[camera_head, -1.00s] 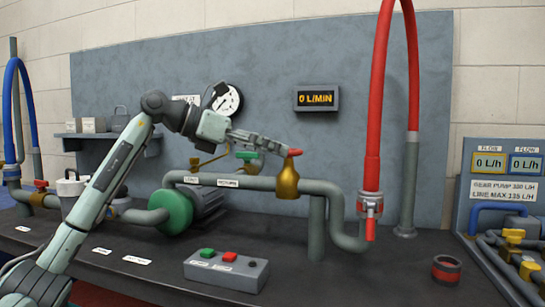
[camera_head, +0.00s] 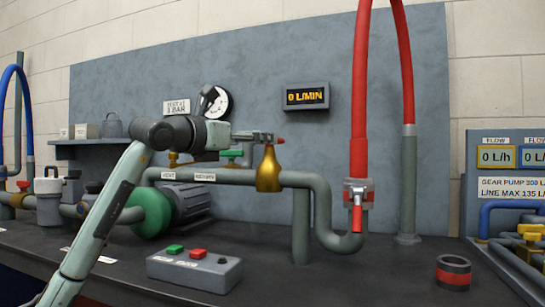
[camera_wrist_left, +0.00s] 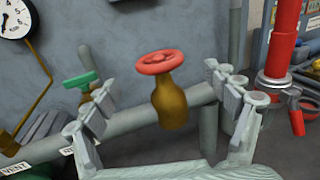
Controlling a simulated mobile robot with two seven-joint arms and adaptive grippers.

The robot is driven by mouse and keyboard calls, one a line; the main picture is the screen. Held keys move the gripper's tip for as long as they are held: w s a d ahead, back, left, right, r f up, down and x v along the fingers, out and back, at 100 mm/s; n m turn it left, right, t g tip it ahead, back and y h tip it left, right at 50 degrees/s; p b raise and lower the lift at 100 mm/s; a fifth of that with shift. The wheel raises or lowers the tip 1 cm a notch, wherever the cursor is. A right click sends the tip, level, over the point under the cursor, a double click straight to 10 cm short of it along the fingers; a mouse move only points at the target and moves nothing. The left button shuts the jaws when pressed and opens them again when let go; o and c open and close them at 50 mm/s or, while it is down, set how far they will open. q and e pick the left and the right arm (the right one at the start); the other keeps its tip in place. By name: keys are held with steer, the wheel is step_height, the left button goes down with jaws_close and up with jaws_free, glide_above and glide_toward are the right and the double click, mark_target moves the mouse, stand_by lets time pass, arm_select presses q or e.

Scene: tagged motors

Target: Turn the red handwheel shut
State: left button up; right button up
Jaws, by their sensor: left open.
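The red handwheel (camera_wrist_left: 160,62) sits on top of a brass valve body (camera_wrist_left: 169,103) in the left wrist view. In the head view only a bit of its red rim (camera_head: 280,141) shows past my fingers, above the brass body (camera_head: 268,172). My left gripper (camera_head: 262,136) is open at the height of the handwheel. In the left wrist view its two fingers (camera_wrist_left: 160,82) stand apart on either side of the valve, with visible gaps to the wheel. I see nothing held between them. My right gripper is not in view.
A green-handled valve (camera_wrist_left: 80,80) stands left of the brass valve, close to my left finger in the picture. A grey pipe (camera_head: 225,178) runs below. A red hose (camera_head: 360,100) rises to the right. The flow display (camera_head: 306,96) reads 0 L/MIN. A button box (camera_head: 195,270) sits in front.

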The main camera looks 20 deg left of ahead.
arm_select(q)
steer(key=x, duration=0.7)
steer(key=shift+w+r+p, duration=0.15)
steer(key=shift+w+p, duration=0.2)
steer(key=shift+p, duration=0.05)
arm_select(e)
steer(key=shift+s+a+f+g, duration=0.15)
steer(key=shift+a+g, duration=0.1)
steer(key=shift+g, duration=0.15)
arm_select(q)
steer(key=c, duration=1.2)
